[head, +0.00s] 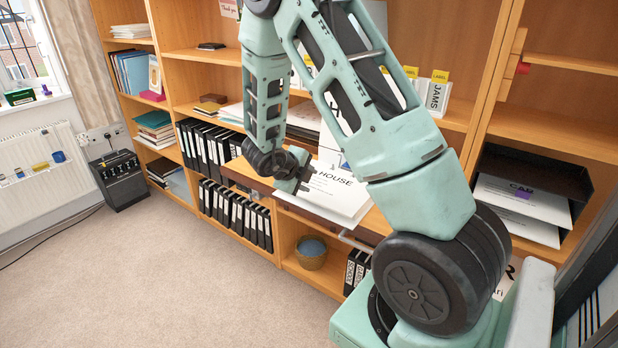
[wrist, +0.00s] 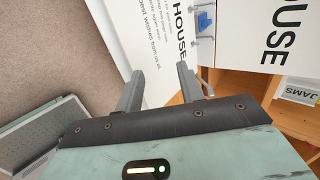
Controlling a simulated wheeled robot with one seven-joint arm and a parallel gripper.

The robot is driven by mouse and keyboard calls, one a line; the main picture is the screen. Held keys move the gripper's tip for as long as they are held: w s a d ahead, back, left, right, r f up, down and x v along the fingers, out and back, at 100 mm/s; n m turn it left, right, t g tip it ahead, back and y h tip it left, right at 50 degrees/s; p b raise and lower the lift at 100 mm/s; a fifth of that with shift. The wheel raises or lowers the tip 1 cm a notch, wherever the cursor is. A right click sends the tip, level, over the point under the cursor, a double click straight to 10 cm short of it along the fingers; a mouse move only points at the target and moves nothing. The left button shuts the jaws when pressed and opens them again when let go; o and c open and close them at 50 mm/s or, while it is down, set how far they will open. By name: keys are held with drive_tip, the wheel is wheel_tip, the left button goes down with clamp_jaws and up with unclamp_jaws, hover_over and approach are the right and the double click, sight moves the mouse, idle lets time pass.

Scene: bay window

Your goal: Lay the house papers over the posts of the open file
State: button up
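The house papers (head: 340,192), white sheets marked HOUSE, lie on a wooden shelf board that juts from the bookcase. In the wrist view the papers (wrist: 160,45) lie beyond my fingers, one corner between them in the picture. A metal fitting (wrist: 203,35) with a blue part stands beside their edge, apparently the mechanism of the open file; its posts are not clear. A white panel (wrist: 270,30), also marked HOUSE, lies right of it. My gripper (wrist: 160,80) has its fingers apart. In the head view my gripper (head: 303,187) is at the papers' left edge; my arm hides much of the file.
The jutting board (head: 290,207) has a front rail. Black binders (head: 235,215) fill the lower shelves at left, and a basket (head: 311,253) stands below the board. A black tray (head: 535,175) with papers is at right.

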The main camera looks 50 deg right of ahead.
drive_tip(key=shift+p+v, duration=0.75)
drive_tip(key=shift+v, duration=0.45)
drive_tip(key=shift+p+v, duration=0.85)
drive_tip(key=shift+v, duration=0.45)
drive_tip(key=shift+p+v, duration=0.85)
drive_tip(key=shift+v, duration=0.35)
